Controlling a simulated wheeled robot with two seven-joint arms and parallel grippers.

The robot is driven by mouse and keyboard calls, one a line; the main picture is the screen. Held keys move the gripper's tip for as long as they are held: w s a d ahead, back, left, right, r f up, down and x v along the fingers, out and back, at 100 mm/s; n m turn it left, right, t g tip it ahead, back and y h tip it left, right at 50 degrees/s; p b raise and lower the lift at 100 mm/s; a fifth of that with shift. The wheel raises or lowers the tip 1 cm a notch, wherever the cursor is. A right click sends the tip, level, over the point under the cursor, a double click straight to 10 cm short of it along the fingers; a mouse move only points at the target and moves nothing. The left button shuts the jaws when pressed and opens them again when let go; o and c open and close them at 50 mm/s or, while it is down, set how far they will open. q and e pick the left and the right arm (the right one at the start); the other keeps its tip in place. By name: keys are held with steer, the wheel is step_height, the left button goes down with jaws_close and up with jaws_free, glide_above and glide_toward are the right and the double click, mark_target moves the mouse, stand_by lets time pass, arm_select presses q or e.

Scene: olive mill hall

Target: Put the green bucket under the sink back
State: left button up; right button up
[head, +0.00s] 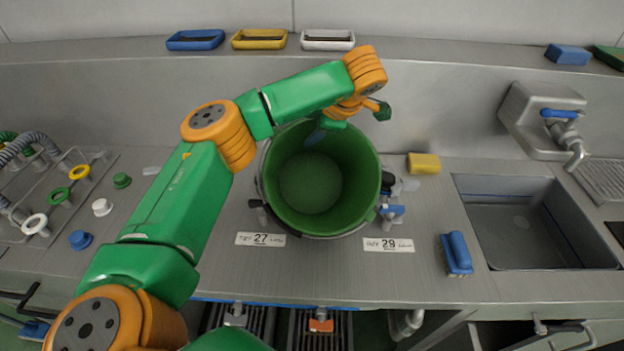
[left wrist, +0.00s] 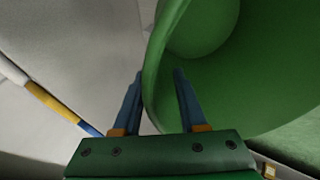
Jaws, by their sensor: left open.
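The green bucket (head: 312,195) stands upright and open on the steel counter, behind the labels 27 and 29, and looks empty. The sink (head: 525,225) is an empty steel basin at the right of the counter. My left gripper (head: 318,132) reaches over the bucket's far rim from above, mostly hidden by its own wrist. In the left wrist view the open blue fingers (left wrist: 159,95) straddle the bucket wall (left wrist: 152,70), one outside and one inside, with gaps showing. My right gripper is not seen.
A yellow sponge (head: 423,163) and a blue brush (head: 456,254) lie between bucket and sink. Blue-and-grey items (head: 392,205) sit close to the bucket's right side. Coloured caps (head: 102,207) and hoses are at left. A tap (head: 570,140) overhangs the sink.

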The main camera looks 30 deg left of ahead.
arm_select(q)
steer(key=shift+d, duration=0.2)
jaws_close()
stand_by(1.1)
